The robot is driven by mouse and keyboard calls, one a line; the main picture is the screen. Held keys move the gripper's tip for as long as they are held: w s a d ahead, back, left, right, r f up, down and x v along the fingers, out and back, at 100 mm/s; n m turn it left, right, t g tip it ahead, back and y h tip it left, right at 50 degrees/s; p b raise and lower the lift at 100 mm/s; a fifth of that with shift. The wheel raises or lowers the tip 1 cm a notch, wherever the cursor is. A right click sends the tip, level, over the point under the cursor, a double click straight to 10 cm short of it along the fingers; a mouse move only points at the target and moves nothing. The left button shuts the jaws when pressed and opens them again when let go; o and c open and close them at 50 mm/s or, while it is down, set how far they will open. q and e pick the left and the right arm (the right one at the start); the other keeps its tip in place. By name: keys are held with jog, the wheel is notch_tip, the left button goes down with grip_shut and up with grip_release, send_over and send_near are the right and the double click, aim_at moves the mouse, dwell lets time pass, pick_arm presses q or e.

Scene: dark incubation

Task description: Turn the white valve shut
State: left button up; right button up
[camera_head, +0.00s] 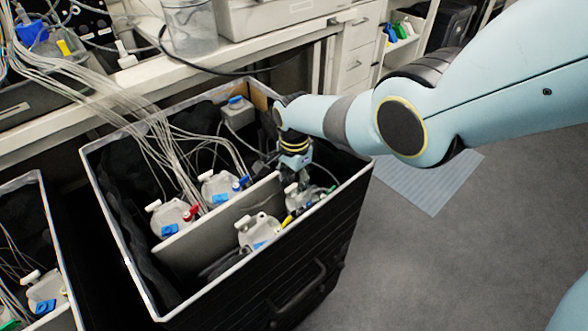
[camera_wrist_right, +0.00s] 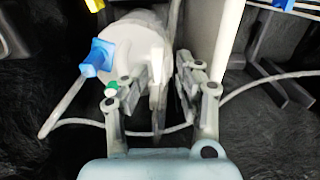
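The white valve (camera_wrist_right: 157,72) is a narrow white lever beside a pale rounded bottle (camera_wrist_right: 125,40) in the right wrist view. My right gripper (camera_wrist_right: 170,70) is open, its two grey fingers on either side of the lever. A gap shows between the lever and the right finger; I cannot tell whether the left finger touches it. A blue valve (camera_wrist_right: 97,57) and a small green part (camera_wrist_right: 111,89) sit left of the fingers. In the head view my right gripper (camera_head: 296,168) points down into the black crate (camera_head: 335,225), largely hiding the bottle there. My left gripper is not in view.
Several other bottles with blue labels, such as one (camera_head: 260,230), stand near a grey divider (camera_head: 225,225) in the crate. Bundled clear tubes (camera_head: 140,115) run in from the upper left. A bench (camera_head: 100,85) stands behind; a second crate (camera_head: 40,190) is left.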

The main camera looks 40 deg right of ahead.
aim_at(294, 185)
jog(key=shift+r, duration=3.9)
jog(key=shift+r, duration=0.1)
